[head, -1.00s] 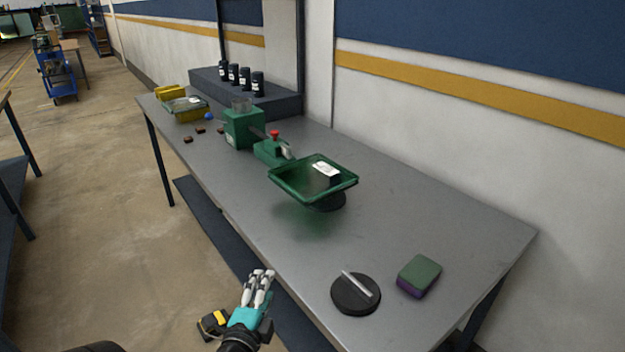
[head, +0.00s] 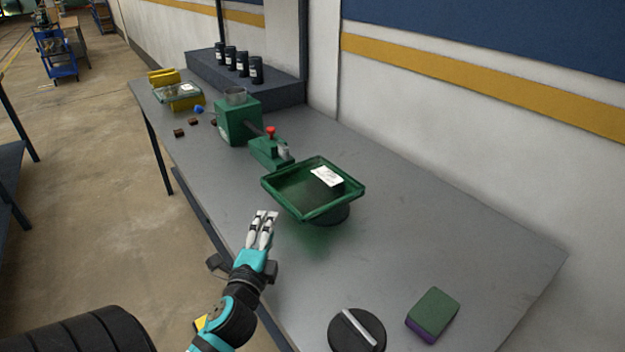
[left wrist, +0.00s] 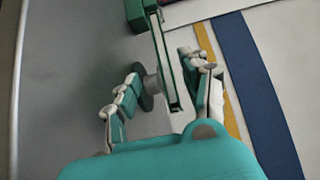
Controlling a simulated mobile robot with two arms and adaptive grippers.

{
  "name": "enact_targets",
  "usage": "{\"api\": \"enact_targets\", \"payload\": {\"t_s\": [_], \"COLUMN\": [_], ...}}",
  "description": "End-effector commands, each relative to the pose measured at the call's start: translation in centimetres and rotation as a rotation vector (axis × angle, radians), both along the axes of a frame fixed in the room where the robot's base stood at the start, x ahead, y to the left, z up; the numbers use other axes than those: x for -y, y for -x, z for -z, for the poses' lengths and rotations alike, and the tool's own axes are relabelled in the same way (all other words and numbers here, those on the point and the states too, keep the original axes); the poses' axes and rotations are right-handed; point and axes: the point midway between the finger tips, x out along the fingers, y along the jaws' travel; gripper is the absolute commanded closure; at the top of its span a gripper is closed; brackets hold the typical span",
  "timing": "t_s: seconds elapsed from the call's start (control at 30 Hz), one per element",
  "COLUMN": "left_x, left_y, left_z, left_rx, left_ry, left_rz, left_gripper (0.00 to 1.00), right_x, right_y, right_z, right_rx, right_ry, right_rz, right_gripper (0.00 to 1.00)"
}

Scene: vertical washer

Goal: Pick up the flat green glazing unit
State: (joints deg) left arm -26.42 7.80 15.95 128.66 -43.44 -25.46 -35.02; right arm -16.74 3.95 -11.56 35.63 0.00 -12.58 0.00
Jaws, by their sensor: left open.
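The flat green glazing unit (head: 283,205) is a green-framed pane with a white label, resting flat, slightly tilted in view, on a dark round support above the table. My left gripper (head: 264,217) is open and empty, just left of the unit's near left corner in the head view. In the left wrist view the unit (left wrist: 164,58) shows edge-on as a thin green strip between the spread fingers of my left gripper (left wrist: 162,70). I cannot tell whether any finger touches it. My right gripper is out of view.
A green device (head: 236,118) with a red knob (head: 270,131) stands behind the unit. A black disc with a grey bar (head: 356,330) and a green-purple block (head: 432,312) lie at the near right. The table's right half is mostly bare.

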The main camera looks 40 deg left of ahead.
Motion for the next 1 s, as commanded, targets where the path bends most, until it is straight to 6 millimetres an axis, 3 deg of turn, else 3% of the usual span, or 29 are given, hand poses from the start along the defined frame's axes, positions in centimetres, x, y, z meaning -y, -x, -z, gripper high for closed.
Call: {"api": "enact_targets", "payload": {"t_s": [0.1,0.2,0.33,0.6,0.8,1.0], "left_x": [-1.4,-2.3,-3.2,-3.9,-4.9,-5.5], "left_y": [-2.5,-4.3,-5.9,-7.8,-10.7,-11.6], "left_z": [-0.5,-0.4,-0.2,-0.4,-0.5,-0.3], "left_rx": [0.003,0.002,0.001,0.001,0.001,0.0], "left_ry": [-0.003,-0.001,0.0,0.0,0.0,0.001], "left_rz": [0.0,0.0,0.0,0.001,-0.001,0.001], "left_gripper": [0.54,0.54,0.54,0.54,0.54,0.54], "right_x": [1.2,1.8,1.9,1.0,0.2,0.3], "right_y": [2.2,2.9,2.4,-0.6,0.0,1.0], "right_z": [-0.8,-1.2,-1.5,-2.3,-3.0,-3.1], "right_rx": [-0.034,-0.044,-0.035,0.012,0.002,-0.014], "right_ry": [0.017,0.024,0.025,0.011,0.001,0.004], "right_rz": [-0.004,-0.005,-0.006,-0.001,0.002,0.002], "right_gripper": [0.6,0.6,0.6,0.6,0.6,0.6]}}
